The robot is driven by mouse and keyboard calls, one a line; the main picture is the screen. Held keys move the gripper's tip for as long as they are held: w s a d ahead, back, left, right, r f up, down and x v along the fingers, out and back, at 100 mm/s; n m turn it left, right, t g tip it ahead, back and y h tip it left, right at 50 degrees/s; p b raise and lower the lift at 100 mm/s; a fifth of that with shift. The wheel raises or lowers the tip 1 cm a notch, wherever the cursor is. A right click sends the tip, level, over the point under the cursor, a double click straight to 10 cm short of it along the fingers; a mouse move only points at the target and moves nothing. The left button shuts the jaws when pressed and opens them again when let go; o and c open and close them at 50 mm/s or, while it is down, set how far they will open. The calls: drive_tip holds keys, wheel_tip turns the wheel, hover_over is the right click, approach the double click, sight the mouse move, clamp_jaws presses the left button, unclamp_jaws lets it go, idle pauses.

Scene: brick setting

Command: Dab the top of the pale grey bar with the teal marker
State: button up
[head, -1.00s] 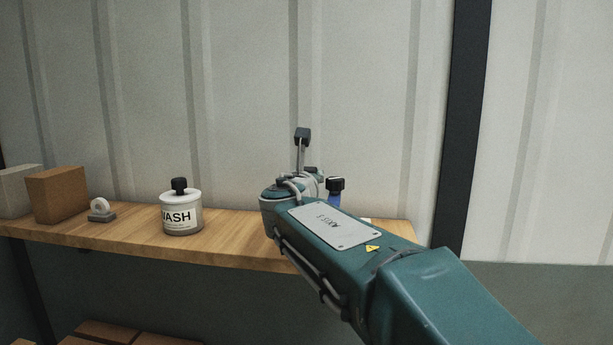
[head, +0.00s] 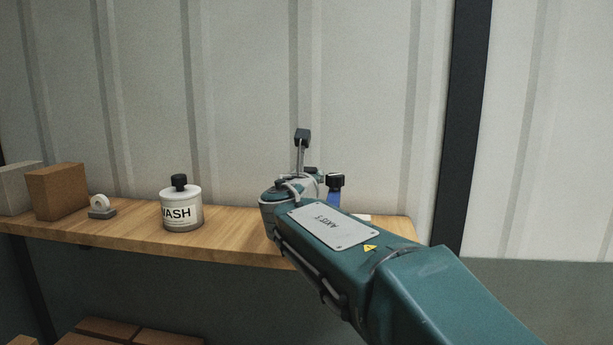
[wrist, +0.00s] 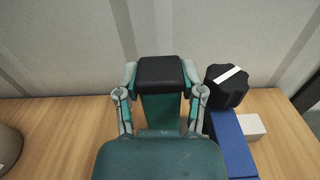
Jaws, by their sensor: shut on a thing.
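My gripper (wrist: 160,75) is shut on the teal marker (wrist: 161,108), which shows a black upper end and a teal body between the two fingers in the wrist view. A small pale block (wrist: 250,127), perhaps the pale grey bar, lies on the shelf to the right of the gripper, partly behind a blue item. A sliver of it shows past my arm in the head view (head: 364,217). The marker appears apart from it, to its left.
The blue item (wrist: 231,146) with a black knob stands close on the gripper's right. On the wooden shelf (head: 130,233) are a labelled white jar (head: 181,210), a small roll on a stand (head: 101,207), a brown block (head: 57,192) and a greyish block (head: 14,190). A ribbed wall is behind.

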idle(0.3)
drive_tip(key=shift+r, duration=3.45)
